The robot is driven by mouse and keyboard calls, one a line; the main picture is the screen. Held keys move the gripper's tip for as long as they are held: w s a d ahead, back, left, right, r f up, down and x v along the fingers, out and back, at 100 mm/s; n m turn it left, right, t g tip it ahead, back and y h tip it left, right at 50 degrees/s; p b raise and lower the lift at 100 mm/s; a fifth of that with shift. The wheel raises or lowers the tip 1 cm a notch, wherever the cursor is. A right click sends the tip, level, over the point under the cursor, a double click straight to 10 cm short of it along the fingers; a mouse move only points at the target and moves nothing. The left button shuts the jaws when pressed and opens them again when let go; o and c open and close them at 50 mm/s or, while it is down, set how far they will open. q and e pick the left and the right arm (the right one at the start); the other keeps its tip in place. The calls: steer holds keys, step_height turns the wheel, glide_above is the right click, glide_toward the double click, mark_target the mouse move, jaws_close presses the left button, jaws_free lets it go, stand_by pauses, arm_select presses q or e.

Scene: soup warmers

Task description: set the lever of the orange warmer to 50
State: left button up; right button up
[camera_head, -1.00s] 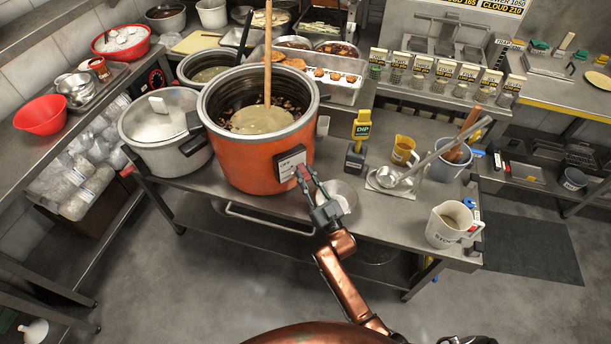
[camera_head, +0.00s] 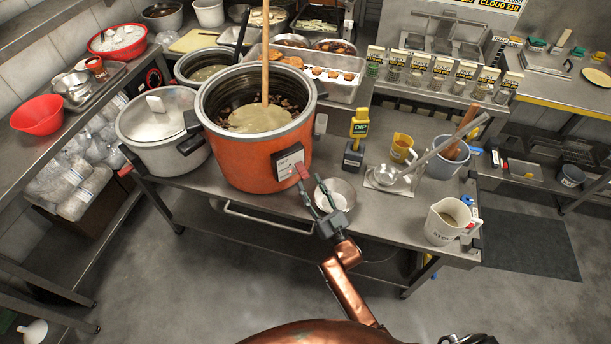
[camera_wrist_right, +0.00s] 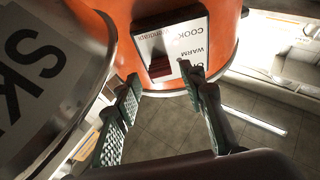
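The orange warmer (camera_head: 245,160) stands at the counter's front edge with brown contents and a wooden stick in it. Its label panel (camera_head: 285,166) faces me, with a small red lever (camera_head: 303,171) at its right side. In the right wrist view the panel (camera_wrist_right: 196,38) reads COOK and WARM, and the dark red lever (camera_wrist_right: 162,66) shows against it; no 50 is legible. My right gripper (camera_head: 315,188) is open and empty, just below and in front of the lever. Its spread fingers (camera_wrist_right: 163,75) show in the wrist view, apart from the lever. My left gripper is out of view.
A lidded silver pot (camera_head: 160,130) stands left of the warmer. A small metal bowl (camera_head: 338,194) is close behind my right gripper. The floor in front is clear.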

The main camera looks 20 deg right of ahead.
steer(key=v, duration=0.7)
steer(key=shift+s, duration=0.2)
